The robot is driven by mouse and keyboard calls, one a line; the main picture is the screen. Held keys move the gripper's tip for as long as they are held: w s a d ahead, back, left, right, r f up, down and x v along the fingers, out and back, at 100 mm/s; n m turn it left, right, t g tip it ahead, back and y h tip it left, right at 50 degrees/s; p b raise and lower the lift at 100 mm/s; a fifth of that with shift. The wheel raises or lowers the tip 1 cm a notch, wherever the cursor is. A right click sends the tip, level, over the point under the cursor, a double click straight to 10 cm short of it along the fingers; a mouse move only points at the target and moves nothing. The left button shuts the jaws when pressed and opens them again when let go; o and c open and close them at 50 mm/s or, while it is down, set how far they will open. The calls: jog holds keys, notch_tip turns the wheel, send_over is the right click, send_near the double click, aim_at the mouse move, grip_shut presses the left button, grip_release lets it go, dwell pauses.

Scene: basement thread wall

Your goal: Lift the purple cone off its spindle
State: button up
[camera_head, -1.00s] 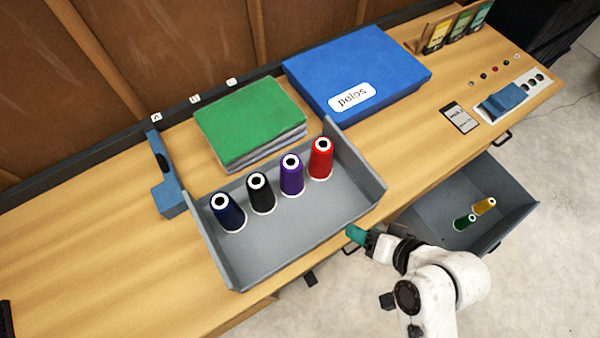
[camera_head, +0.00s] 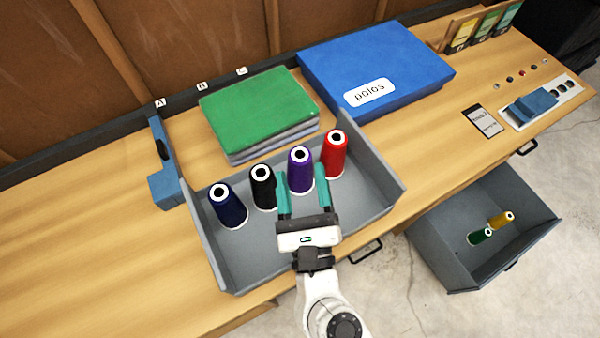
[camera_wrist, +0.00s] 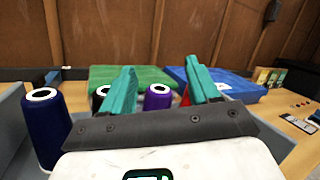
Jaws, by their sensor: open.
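The purple cone (camera_head: 300,168) stands upright in the grey tray (camera_head: 252,268), third from the left in a row, between the black cone (camera_head: 263,187) and the red cone (camera_head: 335,155). My gripper (camera_head: 301,185) is open, with its teal fingers in front of the purple cone and pointing towards it. In the wrist view the purple cone (camera_wrist: 158,97) shows between the two fingertips (camera_wrist: 163,88). I cannot tell whether the fingers reach around it. The spindle under the cone is hidden.
A navy cone (camera_head: 228,205) stands at the tray's left. Green and grey folded cloths (camera_head: 258,110) and a blue box (camera_head: 375,65) lie behind the tray. An open drawer (camera_head: 450,255) at the right holds a green and a yellow cone. A blue bracket (camera_head: 165,175) stands left.

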aim_at(300, 168)
notch_tip(300, 168, down, 6)
jog(key=s+m+g+h, duration=0.2)
jog(key=m+h, duration=0.2)
jog(key=m, duration=0.2)
jog(key=shift+m, duration=0.3)
jog(key=w, duration=0.3)
jog(key=w+p, duration=0.1)
jog(key=w, duration=0.3)
jog(key=w+a, duration=0.1)
jog(key=w, duration=0.3)
jog(key=shift+c, duration=0.4)
grip_shut()
